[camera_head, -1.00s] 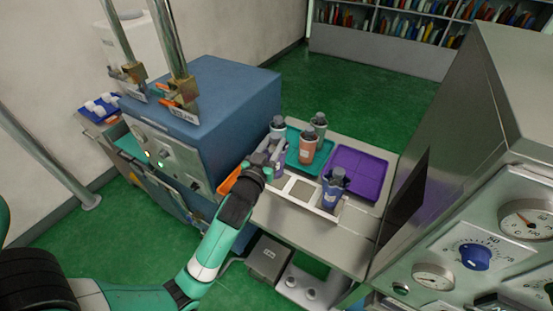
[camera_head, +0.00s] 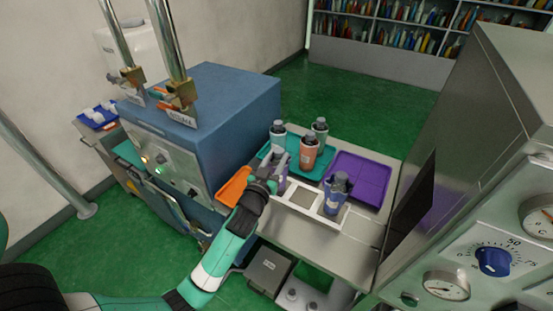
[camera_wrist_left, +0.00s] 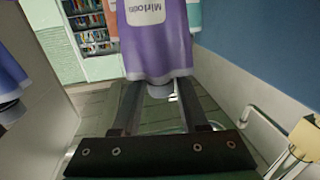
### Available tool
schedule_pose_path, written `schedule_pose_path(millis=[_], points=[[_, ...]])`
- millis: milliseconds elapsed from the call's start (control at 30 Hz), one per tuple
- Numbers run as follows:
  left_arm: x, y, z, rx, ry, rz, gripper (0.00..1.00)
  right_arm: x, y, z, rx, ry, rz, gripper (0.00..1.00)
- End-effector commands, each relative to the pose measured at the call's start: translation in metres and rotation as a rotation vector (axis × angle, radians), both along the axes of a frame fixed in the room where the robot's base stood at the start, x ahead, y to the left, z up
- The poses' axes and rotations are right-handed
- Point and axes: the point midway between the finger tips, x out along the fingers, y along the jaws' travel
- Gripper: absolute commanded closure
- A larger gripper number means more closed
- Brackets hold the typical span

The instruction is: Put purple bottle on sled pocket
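The purple bottle (camera_head: 281,184) has a white label and a grey cap. It is at the left end of the pale sled (camera_head: 319,210), partly hidden by my gripper; I cannot tell whether its base touches the pocket. My left gripper (camera_head: 272,163) is shut on it near its top. In the left wrist view, upside down, the purple bottle (camera_wrist_left: 157,40) is centred between the fingers (camera_wrist_left: 160,103), its cap showing in the gap. A second purple-blue bottle (camera_head: 337,197) stands at the sled's right end. A bare pocket (camera_head: 302,197) lies between. My right gripper is not in view.
A teal tray (camera_head: 313,172) behind the sled has several bottles, among them an orange one (camera_head: 309,154). A purple tray (camera_head: 358,177) lies to the right. A blue machine (camera_head: 225,115) stands close on the left, and a grey metal panel (camera_head: 470,120) on the right.

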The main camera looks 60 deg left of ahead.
Motion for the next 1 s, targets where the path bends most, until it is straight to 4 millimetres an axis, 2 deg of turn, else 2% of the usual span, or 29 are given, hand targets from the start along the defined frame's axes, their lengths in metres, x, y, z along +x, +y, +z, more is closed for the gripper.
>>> schedule_pose_path(millis=[33, 100, 133, 500, 667, 900, 1000], points=[[0.0, 0.0, 0.0, -0.001, 0.001, 0.0, 0.46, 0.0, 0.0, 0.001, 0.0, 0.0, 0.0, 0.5], [0.0, 0.0, 0.0, -0.001, 0.001, 0.0, 0.33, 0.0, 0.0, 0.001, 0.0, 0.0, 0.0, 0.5], [0.0, 0.0, 0.0, -0.001, 0.001, 0.0, 0.3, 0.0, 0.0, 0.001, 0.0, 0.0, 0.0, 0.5], [-0.002, -0.002, 0.004, 0.0, 0.001, 0.0, 0.3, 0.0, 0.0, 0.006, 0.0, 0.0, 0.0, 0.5], [-0.023, -0.023, 0.003, 0.0, 0.003, -0.003, 0.3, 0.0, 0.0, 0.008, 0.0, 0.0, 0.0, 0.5], [-0.066, -0.064, 0.002, -0.001, 0.003, -0.003, 0.3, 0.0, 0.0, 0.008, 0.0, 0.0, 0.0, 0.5], [-0.078, -0.076, 0.002, -0.001, 0.004, -0.002, 0.3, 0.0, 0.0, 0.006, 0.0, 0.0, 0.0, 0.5]])
